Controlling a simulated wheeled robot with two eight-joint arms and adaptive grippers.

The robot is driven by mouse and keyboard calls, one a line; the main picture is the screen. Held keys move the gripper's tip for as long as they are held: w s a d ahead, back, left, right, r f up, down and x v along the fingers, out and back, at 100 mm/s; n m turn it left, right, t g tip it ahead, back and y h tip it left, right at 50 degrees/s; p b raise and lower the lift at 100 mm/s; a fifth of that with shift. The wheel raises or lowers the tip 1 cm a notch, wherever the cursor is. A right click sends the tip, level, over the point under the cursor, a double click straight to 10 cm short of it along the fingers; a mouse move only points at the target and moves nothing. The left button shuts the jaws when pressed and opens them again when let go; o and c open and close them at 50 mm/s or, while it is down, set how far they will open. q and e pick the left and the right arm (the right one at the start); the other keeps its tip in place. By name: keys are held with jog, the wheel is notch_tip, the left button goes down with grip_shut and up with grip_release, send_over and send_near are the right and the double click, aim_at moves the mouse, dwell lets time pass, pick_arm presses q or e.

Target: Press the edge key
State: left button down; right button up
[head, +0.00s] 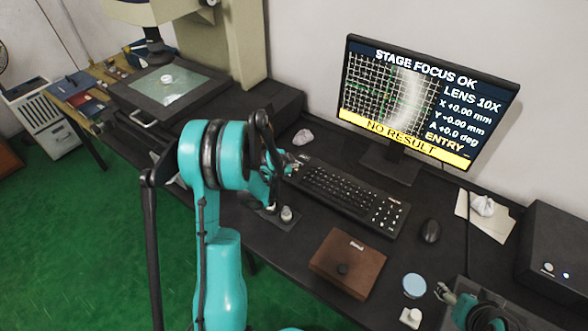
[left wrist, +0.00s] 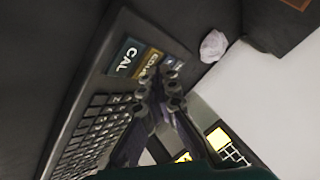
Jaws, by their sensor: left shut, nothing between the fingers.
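The keyboard (head: 345,195) lies on the dark desk in front of the monitor. In the left wrist view its end carries a teal key marked CAL (left wrist: 126,57), a brown-yellow key (left wrist: 147,62) with a partly covered label, and a blue key (left wrist: 172,62) mostly hidden by the fingers. I cannot read which of these is the edge key. My left gripper (head: 288,165) is shut and empty at the keyboard's left end; its fingertips (left wrist: 157,85) appear over the coloured keys. Contact cannot be told. My right gripper (head: 455,297) is at the lower right, its fingers unclear.
The monitor (head: 425,100) reads STAGE FOCUS OK, NO RESULT and ENTRY. A crumpled pale piece (head: 303,137) lies behind the keyboard's left end. A mouse (head: 430,231), brown box (head: 347,262) and blue-lidded round container (head: 414,286) stand to the right and front. A glass stage (head: 185,84) is at left.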

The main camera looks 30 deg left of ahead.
pick_arm(q)
jog(key=shift+f+b, duration=0.3)
jog(key=shift+r, duration=0.15)
dwell(0.5)
jog(key=shift+r+p, duration=0.45)
jog(key=shift+r, duration=0.15)
jog(key=shift+r+p, duration=1.75)
jog(key=shift+r, duration=0.85)
jog(key=shift+f, duration=0.1)
